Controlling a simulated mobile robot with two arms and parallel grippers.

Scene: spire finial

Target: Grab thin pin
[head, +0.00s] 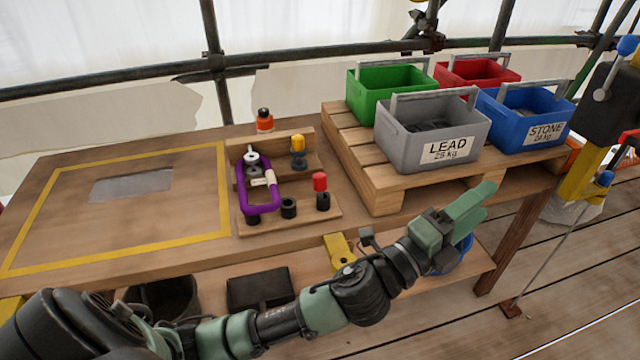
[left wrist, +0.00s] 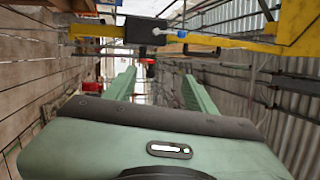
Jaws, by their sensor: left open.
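A wooden rack (head: 290,226) on the workbench holds several small parts. A pin with a red top (head: 320,182) stands in a black socket at its right front. A yellow-topped piece (head: 298,145) stands on its rear step, and a purple looped piece (head: 264,208) stands at its left. I cannot tell for sure which one is the thin pin. My left gripper (head: 486,200) is open and empty, right of the rack by the pallet's front edge, pointing away from it. Its two green fingers are spread in the left wrist view (left wrist: 159,75). My right gripper is not in view.
A wooden pallet (head: 385,192) right of the rack carries grey (head: 405,133), green (head: 362,103), red (head: 449,70) and blue (head: 500,127) bins. An orange-and-black item (head: 264,121) stands behind the rack. The yellow-taped bench area (head: 120,225) at left is mostly clear.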

